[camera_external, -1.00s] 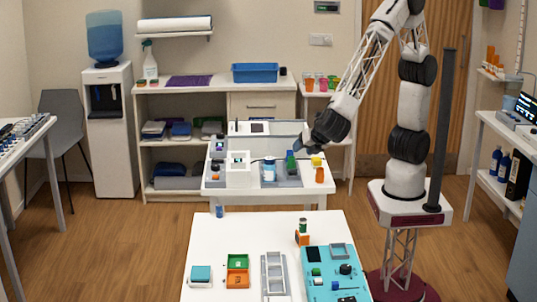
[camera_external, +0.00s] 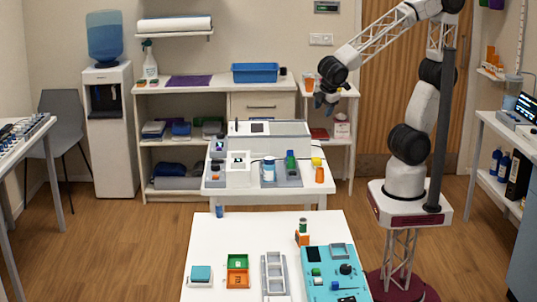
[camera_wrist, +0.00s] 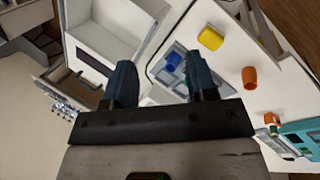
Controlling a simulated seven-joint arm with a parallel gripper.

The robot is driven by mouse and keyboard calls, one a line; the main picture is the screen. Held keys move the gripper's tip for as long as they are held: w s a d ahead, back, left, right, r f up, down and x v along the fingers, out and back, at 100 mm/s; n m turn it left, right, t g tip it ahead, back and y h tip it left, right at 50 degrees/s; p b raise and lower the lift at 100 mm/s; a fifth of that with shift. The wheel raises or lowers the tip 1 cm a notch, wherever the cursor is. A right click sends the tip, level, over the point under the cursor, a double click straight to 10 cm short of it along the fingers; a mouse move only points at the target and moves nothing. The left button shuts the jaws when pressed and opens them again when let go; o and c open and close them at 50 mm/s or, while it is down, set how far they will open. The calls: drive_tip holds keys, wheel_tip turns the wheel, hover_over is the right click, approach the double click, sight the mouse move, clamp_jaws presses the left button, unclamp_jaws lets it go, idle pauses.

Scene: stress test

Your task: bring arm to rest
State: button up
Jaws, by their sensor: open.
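My gripper (camera_external: 326,100) hangs from my raised arm in the external view, in the air above the back right of the middle white table. In the wrist view its two dark blue fingers (camera_wrist: 157,80) stand apart with nothing between them. Beyond the fingers lie the middle table with a yellow object (camera_wrist: 210,38), an orange cylinder (camera_wrist: 249,77) and a blue object (camera_wrist: 173,61), all apart from the fingers.
The front white table (camera_external: 210,235) carries a teal board (camera_external: 318,262), a grey rack (camera_external: 273,290) and green and orange trays (camera_external: 237,272). A shelf unit (camera_external: 215,95) with a blue bin (camera_external: 255,73) stands behind. A dark pole (camera_external: 443,130) stands close beside my arm.

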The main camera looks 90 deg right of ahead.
drive_tip(key=s+d+r+m+t+y, duration=0.1)
drive_tip(key=s+d+r+m+y, duration=0.2)
drive_tip(key=s+d+m, duration=0.4)
drive_tip(key=shift+s+m+y, duration=0.4)
drive_tip(key=shift+s+m, duration=0.3)
drive_tip(key=shift+s, duration=1.1)
